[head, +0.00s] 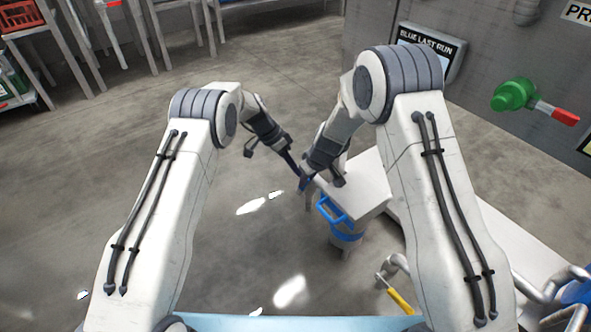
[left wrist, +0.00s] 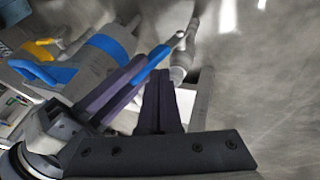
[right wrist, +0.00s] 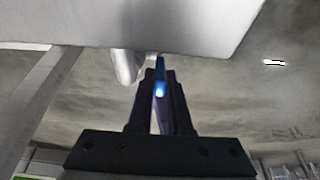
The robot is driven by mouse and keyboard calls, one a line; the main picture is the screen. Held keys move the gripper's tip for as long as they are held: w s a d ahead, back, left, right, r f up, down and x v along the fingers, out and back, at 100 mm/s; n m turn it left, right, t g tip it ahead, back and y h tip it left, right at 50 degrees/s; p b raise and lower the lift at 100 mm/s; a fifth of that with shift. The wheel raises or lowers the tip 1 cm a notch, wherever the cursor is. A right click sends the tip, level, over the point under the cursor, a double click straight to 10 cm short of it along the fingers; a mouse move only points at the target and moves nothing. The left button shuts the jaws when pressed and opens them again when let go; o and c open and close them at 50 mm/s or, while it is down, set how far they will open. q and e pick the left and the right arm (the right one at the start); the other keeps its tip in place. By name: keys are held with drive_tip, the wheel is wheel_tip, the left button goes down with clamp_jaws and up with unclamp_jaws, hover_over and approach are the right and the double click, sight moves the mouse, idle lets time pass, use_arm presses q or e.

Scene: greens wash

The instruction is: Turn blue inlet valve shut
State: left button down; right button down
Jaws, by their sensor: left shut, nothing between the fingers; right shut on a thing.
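The blue inlet valve's handle (left wrist: 158,62) shows in the left wrist view as a thin blue lever beside a grey pipe fitting (left wrist: 181,62). My right gripper (right wrist: 160,80) is shut on this handle, and a blue bit of it (right wrist: 160,90) shows between the fingers. In the head view my right gripper (head: 304,184) is at the left end of the white bench, and the handle is mostly hidden there. My left gripper (left wrist: 161,78) is shut and empty, close beside the handle; I cannot tell if it touches.
The white bench (head: 362,184) is right of the grippers, with a blue-banded canister (head: 346,236) in front. A yellow-handled lever (head: 400,301) is at lower right. A green valve (head: 515,94) with a red handle (head: 566,117) is on the wall.

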use_arm(q)
drive_tip(key=shift+s+d, duration=0.1)
drive_tip(key=shift+s, duration=0.15)
use_arm(e)
drive_tip(key=shift+s+f, duration=0.1)
drive_tip(key=shift+s, duration=0.05)
use_arm(q)
drive_tip(key=shift+f, duration=0.1)
drive_tip(key=shift+s+d+f, duration=0.2)
drive_tip(key=shift+s+d, duration=0.4)
drive_tip(key=shift+s, duration=0.15)
use_arm(e)
drive_tip(key=shift+a, duration=0.1)
drive_tip(key=c, duration=0.8)
unclamp_jaws()
drive_tip(key=shift+c, duration=0.2)
use_arm(q)
drive_tip(key=shift+w, duration=0.1)
drive_tip(key=shift+a, duration=0.1)
